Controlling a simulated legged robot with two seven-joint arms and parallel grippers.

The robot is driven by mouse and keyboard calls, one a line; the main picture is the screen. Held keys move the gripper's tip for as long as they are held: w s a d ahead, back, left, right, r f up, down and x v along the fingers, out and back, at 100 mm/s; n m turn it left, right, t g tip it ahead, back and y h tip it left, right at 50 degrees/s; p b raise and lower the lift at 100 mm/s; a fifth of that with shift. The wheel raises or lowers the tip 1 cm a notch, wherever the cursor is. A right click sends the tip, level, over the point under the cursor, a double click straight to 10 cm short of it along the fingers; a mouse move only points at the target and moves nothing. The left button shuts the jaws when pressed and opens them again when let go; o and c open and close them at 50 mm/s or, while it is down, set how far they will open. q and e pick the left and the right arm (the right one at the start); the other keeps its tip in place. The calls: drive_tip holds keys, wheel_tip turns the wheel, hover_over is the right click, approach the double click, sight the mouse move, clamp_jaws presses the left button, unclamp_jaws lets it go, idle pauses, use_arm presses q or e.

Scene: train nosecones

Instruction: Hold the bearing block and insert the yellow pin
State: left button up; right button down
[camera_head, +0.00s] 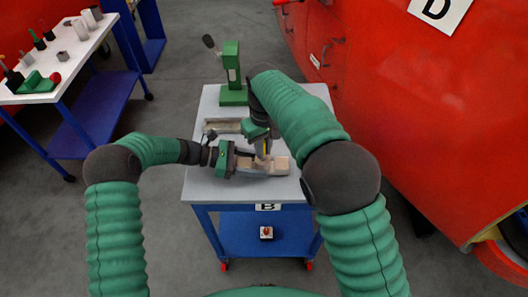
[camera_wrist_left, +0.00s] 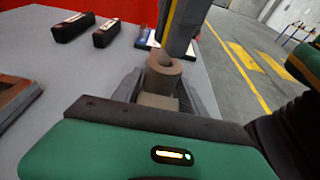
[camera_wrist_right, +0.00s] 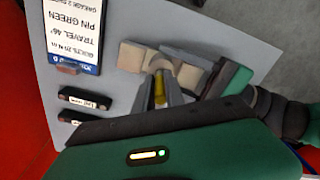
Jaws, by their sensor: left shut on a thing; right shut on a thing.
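The bearing block (camera_head: 280,165) is a beige-brown piece low over the front of the grey worktable. My left gripper (camera_head: 245,163) is shut on it from the left. Its round boss (camera_wrist_left: 164,78) stands up between the left fingers. My right gripper (camera_head: 263,151) reaches down from above and is shut on the yellow pin (camera_wrist_right: 160,88). The pin lies between the right fingers, its end at the block's boss (camera_wrist_right: 159,64). The right fingers (camera_wrist_left: 180,28) are just above the boss in the left wrist view. I cannot tell how deep the pin sits, if at all.
A green press (camera_head: 233,85) stands at the back of the worktable (camera_head: 207,183). A tray (camera_head: 222,126) lies behind the left gripper. A printed card (camera_wrist_right: 75,35) and two black boxes (camera_wrist_right: 85,105) lie nearby. The red train (camera_head: 430,110) is close on the right.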

use_arm(q)
drive_tip(key=shift+s, duration=0.1)
use_arm(e)
drive_tip(key=shift+s+d+f, duration=0.1)
drive_tip(key=shift+s+f, duration=0.15)
drive_tip(key=shift+f, duration=0.75)
use_arm(q)
drive_tip(key=shift+f, duration=0.1)
use_arm(e)
drive_tip(key=c, duration=1.4)
unclamp_jaws()
drive_tip(key=shift+w, duration=0.1)
drive_tip(key=shift+r, duration=0.1)
